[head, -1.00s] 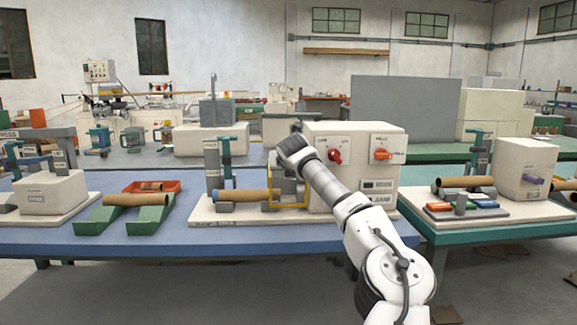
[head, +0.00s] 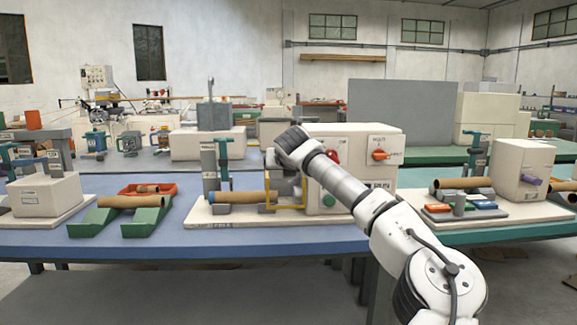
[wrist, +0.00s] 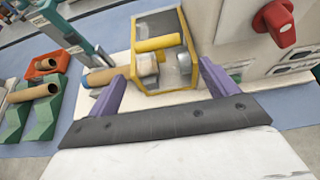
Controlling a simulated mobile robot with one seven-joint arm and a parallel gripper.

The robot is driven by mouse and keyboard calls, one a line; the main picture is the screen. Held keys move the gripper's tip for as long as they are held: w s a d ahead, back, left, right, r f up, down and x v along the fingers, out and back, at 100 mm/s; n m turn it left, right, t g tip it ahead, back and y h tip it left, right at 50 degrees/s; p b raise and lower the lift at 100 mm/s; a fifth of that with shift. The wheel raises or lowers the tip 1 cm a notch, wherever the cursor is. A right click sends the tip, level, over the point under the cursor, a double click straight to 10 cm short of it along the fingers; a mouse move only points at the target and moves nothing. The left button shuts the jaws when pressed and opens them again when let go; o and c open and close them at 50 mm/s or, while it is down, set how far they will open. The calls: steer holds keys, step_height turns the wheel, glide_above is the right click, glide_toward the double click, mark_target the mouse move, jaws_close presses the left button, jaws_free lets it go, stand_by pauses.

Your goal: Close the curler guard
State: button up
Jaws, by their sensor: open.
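The curler guard, a yellow-edged frame with see-through sides, stands around the grey curler end of the middle machine in the head view (head: 291,208). In the wrist view the guard (wrist: 149,91) lies just ahead of my gripper (wrist: 162,70), with a yellow bar (wrist: 158,43) across its middle. My gripper's two purple fingers are spread wide with nothing between them, and the guard's near edge lies between or just beyond the tips. I cannot tell whether they touch. In the head view my wrist hides the fingers and the guard's upper part.
The cream machine housing (head: 350,145) right of the guard carries a red knob (wrist: 273,20), an orange switch (head: 380,155) and a green button (head: 329,201). A brown tube (head: 237,197) lies left of the guard beside a teal clamp (head: 223,160). Green cradles (head: 145,222) stand further left.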

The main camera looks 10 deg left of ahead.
steer(key=v, duration=0.7)
steer(key=shift+s+r+b, duration=0.2)
steer(key=shift+s+b, duration=0.1)
steer(key=shift+b, duration=0.15)
